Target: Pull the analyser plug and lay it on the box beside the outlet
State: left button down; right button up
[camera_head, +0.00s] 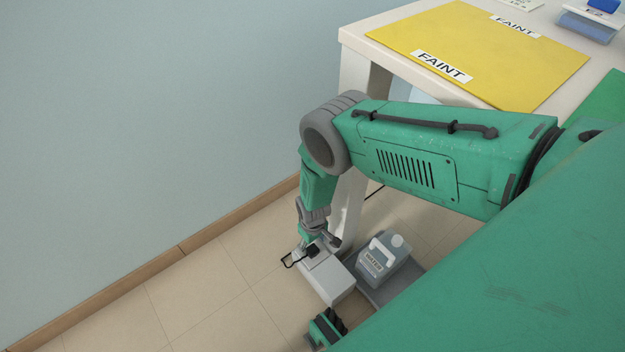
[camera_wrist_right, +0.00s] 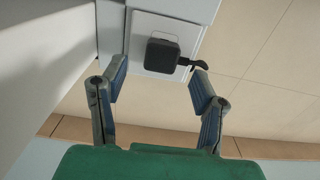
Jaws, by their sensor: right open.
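The black plug (camera_head: 313,252) sits on a pale plate (camera_head: 303,261) low down by the table leg, with a dark lead looping to its left. In the right wrist view the plug (camera_wrist_right: 162,54) is a dark rounded block on the white plate (camera_wrist_right: 148,24), with a dark stub at its side. I cannot tell how deeply it is seated. A pale box (camera_head: 334,284) adjoins the plate, its top bare. My right gripper (camera_head: 318,243) points down just above the plug; its blue-grey fingers (camera_wrist_right: 159,76) are apart, short of the plug, with nothing between them.
A WATER jug (camera_head: 384,258) stands in a grey tray (camera_head: 400,284) right of the box. The white table (camera_head: 352,40) rises above, with a yellow FAINT mat (camera_head: 480,50). The wall (camera_head: 140,110) is at left; the tiled floor (camera_head: 200,300) before it is clear.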

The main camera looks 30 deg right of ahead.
aim_at(312, 249)
jog(key=f, duration=0.3)
jog(key=shift+a+f, duration=0.15)
jog(key=shift+a, duration=0.05)
pick_arm(q)
jog(key=shift+f, duration=0.35)
pick_arm(e)
jog(key=shift+d+f, duration=0.15)
jog(key=shift+f, duration=0.55)
pick_arm(q)
jog(key=shift+a, duration=0.15)
pick_arm(e)
grip_shut()
jog(key=shift+r, duration=0.1)
pick_arm(q)
jog(key=shift+r, duration=0.15)
pick_arm(e)
jog(key=shift+r, duration=0.15)
